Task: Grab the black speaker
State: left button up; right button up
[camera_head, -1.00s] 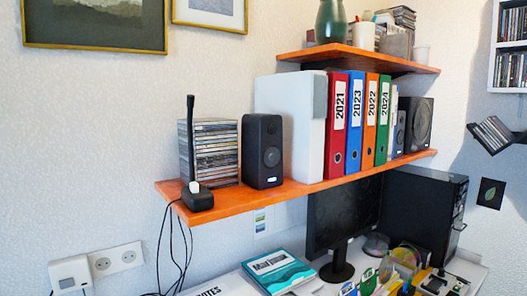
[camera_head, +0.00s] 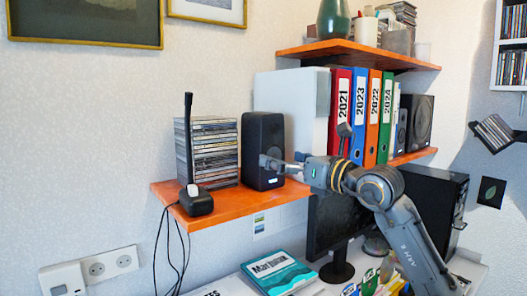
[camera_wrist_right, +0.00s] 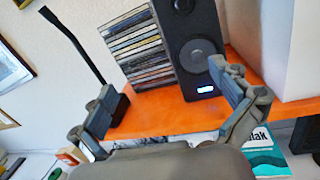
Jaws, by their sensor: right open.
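The black speaker (camera_head: 262,135) stands upright on the orange shelf (camera_head: 232,202), between the stack of disc cases and a white box. It also shows in the wrist view (camera_wrist_right: 187,20), with a small lit spot low on its front. My right gripper (camera_head: 276,165) is open in front of the speaker's lower part. In the wrist view the right gripper (camera_wrist_right: 165,88) has its fingers spread, the right finger overlapping the speaker's front and the left finger near the black antenna device. I cannot tell whether it touches the speaker. My left gripper is not in view.
The disc cases (camera_head: 212,155) and the antenna device (camera_head: 195,195) stand left of the speaker. The white box (camera_head: 285,110), binders (camera_head: 373,115) and other speakers (camera_head: 418,122) are to the right. A monitor (camera_head: 335,230) and a book (camera_head: 278,273) are below.

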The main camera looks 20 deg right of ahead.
aim_at(273, 143)
jog(key=w+h+p, duration=0.1)
jog(key=w, duration=0.1)
jog(key=w+r+p, duration=0.1)
jog(key=w, duration=0.2)
jog(key=w+d+r+h+p, duration=0.1)
jog(key=w, duration=0.1)
jog(key=shift+w+d+m+t+h, duration=0.1)
jog(key=shift+w+m+t+h, duration=0.2)
jog(key=shift+w+a+f+p, duration=0.1)
jog(key=shift+w+a+p, duration=0.15)
jog(key=shift+w, duration=0.3)
jog(key=shift+w+p, duration=0.25)
jog(key=shift+p, duration=0.1)
jog(key=p+x, duration=0.2)
jog(key=x, duration=0.1)
jog(key=shift+w, duration=0.35)
jog(key=shift+w+a+f+p, duration=0.2)
jog(key=shift+w+f+p, duration=0.1)
jog(key=shift+w, duration=0.2)
jog(key=shift+s+d+r, duration=0.1)
jog(key=shift+c, duration=1.3)
jog(key=c, duration=1.4)
jog(key=shift+r, duration=0.1)
jog(key=shift+c, duration=0.4)
